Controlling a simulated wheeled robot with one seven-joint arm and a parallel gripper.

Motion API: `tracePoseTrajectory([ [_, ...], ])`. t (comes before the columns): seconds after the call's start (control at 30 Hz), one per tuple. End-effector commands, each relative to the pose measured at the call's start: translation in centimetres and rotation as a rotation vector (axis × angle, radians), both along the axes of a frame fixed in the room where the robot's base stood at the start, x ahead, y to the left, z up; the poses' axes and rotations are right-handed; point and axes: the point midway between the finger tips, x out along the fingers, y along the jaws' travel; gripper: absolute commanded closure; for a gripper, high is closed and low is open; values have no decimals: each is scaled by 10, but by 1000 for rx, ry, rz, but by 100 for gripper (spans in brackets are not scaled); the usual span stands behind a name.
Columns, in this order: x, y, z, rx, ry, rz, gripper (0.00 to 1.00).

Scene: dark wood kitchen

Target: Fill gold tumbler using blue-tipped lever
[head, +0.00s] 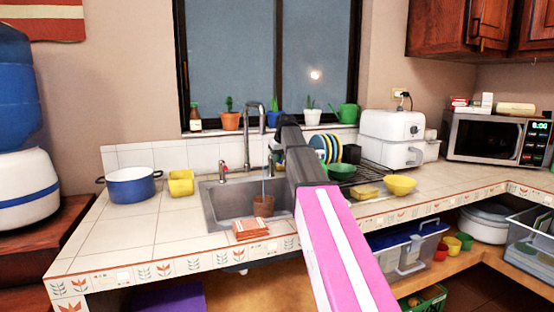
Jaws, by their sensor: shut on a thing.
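The gold tumbler (263,206), brownish in this light, stands in the sink (222,199) below the faucet (262,122). A thin pale streak, which looks like running water, comes down from the spout into it. The level inside cannot be made out. A red-tipped lever (223,168) stands left of the faucet. My gripper (276,158) is right of the faucet, shut, where the blue-tipped lever stands. My arm hides most of that lever, and the contact is too small to see clearly.
An orange-brown stack (250,229) lies at the sink's front edge. A blue pot (131,185) and a yellow cup (181,183) stand to the left. A dish rack (375,173), green bowl (341,171) and yellow bowl (399,185) are to the right. Potted plants line the windowsill.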

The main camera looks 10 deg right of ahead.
Motion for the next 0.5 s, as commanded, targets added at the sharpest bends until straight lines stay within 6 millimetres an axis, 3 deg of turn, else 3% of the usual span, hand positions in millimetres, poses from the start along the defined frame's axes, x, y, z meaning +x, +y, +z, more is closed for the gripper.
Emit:
tracePoseTrajectory([
  [0.23,5,-11,0,0,1,139,100],
  [0.5,5,-12,0,-2,1,157,100],
])
